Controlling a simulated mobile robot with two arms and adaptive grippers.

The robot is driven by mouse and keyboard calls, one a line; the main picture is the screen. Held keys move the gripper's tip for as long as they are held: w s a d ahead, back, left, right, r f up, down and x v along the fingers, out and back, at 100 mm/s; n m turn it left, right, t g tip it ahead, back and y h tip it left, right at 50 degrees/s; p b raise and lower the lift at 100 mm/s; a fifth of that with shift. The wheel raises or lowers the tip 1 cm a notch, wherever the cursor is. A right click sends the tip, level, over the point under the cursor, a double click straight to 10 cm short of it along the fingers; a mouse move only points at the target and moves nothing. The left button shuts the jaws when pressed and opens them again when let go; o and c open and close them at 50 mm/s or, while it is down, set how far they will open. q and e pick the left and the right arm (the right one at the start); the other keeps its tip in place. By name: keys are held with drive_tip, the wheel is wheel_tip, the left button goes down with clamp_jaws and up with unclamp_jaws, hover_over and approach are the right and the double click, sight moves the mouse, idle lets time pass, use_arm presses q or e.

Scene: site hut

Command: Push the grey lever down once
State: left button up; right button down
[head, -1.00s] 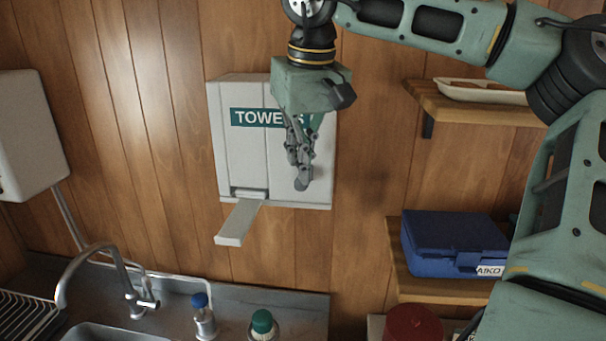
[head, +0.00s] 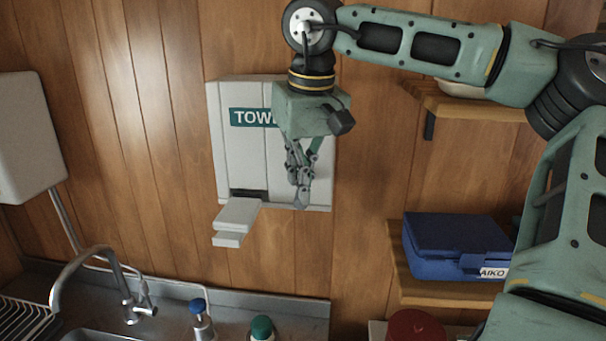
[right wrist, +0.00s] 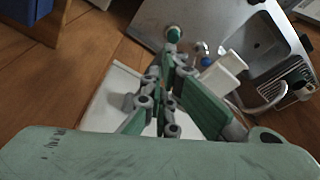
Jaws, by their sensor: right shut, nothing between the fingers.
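The white towel dispenser (head: 228,160) hangs on the wood wall, its label partly hidden by my right gripper. The pale grey lever (head: 239,212) sticks out from a dark slot low on its front. A second pale bar (head: 227,240) shows just below the lever's outer end; I cannot tell how the two join. Both bars also show in the right wrist view, near the lever (right wrist: 231,62). My right gripper (head: 301,204) is shut and empty, pointing down in front of the dispenser's lower right, to the right of the lever and apart from it. My left gripper is out of view.
A sink with a tap (head: 126,290) lies below left. A blue-capped bottle (head: 198,308) and a green-capped bottle (head: 262,328) stand beneath the dispenser. Shelves on the right hold a blue box (head: 455,245). A white wall unit (head: 28,135) hangs at left.

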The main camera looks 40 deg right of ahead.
drive_tip(key=shift+s+a+r+p, duration=0.1)
drive_tip(key=shift+a+r+p, duration=0.05)
drive_tip(key=shift+r+p, duration=1.55)
wheel_tip(320, 180, up, 2)
drive_tip(key=shift+s+a+r+p, duration=0.15)
drive_tip(key=shift+r+p, duration=0.1)
drive_tip(key=shift+p, duration=0.15)
wheel_tip(320, 180, up, 2)
drive_tip(key=shift+a+r, duration=0.1)
drive_tip(key=shift+a, duration=0.05)
